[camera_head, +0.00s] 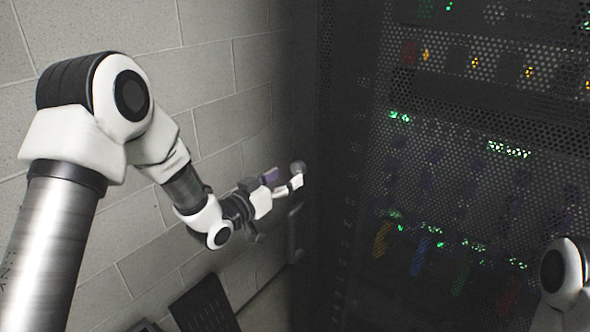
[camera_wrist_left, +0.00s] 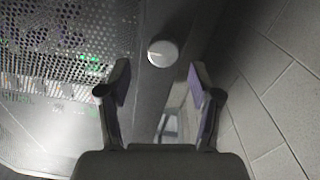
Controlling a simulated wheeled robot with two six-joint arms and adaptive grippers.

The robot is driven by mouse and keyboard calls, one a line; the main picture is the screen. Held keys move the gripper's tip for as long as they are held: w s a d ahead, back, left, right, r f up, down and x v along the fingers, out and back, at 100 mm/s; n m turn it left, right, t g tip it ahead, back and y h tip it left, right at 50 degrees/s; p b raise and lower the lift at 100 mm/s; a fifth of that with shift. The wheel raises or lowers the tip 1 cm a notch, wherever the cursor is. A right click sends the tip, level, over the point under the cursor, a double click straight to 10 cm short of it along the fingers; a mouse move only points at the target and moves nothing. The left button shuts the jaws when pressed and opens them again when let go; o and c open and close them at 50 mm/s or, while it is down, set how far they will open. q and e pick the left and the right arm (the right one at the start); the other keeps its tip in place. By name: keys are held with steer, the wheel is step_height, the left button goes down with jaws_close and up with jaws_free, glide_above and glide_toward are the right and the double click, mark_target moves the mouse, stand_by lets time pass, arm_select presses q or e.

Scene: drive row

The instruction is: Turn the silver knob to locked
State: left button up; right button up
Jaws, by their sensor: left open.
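The silver knob (camera_wrist_left: 162,53) shows in the left wrist view as a round, pale disc on a dark vertical frame strip. It lies just beyond and between my open fingertips. In the head view the knob (camera_head: 298,167) is small, at the left edge of the dark rack door, beside my fingertips. My left gripper (camera_head: 284,182) is open around empty space, and it also shows in the left wrist view (camera_wrist_left: 158,85). I cannot tell whether a finger touches the knob. No mark showing its turn position can be read. My right gripper is not in view; part of my right arm shows at lower right.
A dark rack with a perforated door (camera_head: 450,170) fills the right side, with green and amber lights behind the mesh. A grey block wall (camera_head: 225,75) stands at left. A pale handle (camera_head: 295,232) is below the knob. A dark slatted panel (camera_head: 204,306) is low, near the wall.

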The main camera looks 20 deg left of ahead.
mark_target(296, 171)
arm_select(q)
steer(key=x, duration=0.3)
steer(key=p+x, duration=0.1)
steer(key=shift+w+a+f, duration=0.15)
steer(key=shift+w+a, duration=0.05)
steer(key=shift+w, duration=0.25)
steer(key=shift+d, duration=0.25)
steer(key=c, duration=1.1)
steer(key=shift+c, duration=0.2)
